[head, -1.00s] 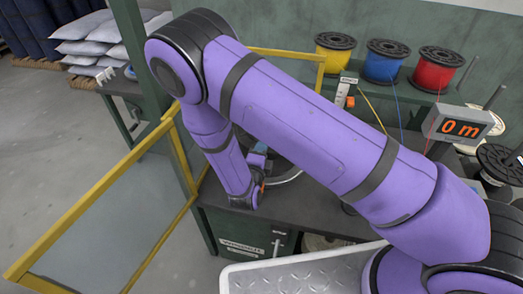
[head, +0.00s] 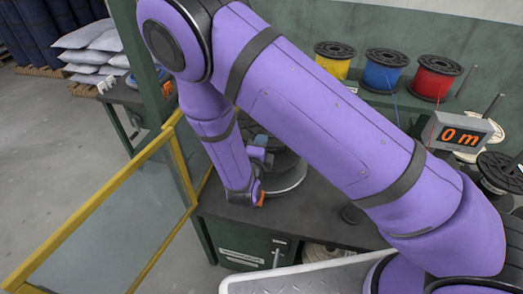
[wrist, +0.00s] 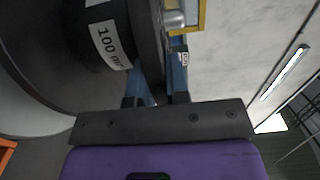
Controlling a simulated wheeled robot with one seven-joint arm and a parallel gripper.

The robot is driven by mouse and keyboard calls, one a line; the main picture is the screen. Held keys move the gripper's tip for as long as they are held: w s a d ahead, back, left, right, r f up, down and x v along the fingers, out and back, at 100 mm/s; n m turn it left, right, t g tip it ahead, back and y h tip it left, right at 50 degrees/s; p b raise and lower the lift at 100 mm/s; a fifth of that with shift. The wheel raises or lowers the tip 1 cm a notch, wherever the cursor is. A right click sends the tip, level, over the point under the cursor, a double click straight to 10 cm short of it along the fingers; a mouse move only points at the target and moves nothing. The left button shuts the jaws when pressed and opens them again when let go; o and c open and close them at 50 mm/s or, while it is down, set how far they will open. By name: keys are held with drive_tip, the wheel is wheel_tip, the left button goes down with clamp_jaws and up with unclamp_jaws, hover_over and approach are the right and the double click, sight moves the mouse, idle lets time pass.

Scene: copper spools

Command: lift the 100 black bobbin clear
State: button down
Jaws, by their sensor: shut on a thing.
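The black bobbin (wrist: 60,45) fills the upper left of the wrist view, with a white label (wrist: 108,45) reading "100 m" and cut off after that. In the head view the bobbin (head: 288,160) is partly hidden behind my arm, above a round silver disc (head: 290,183). My gripper (wrist: 158,88) has its blue fingers on either side of the bobbin's dark flange and is shut on it. In the head view my gripper (head: 260,146) is at the bobbin's left side, mostly hidden by its own wrist. I cannot tell whether the bobbin touches the disc.
Yellow (head: 333,58), blue (head: 384,70) and red (head: 435,78) wire spools stand on the back shelf. A display (head: 460,135) reads 0 m at right. A yellow-framed clear panel (head: 110,215) stands at left. A light tray (head: 300,274) lies in front of the bench (head: 320,222).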

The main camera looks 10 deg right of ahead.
wheel_tip(320, 180, up, 19)
idle(1.4)
drive_tip(key=shift+f, duration=0.1)
drive_tip(key=shift+s, duration=0.1)
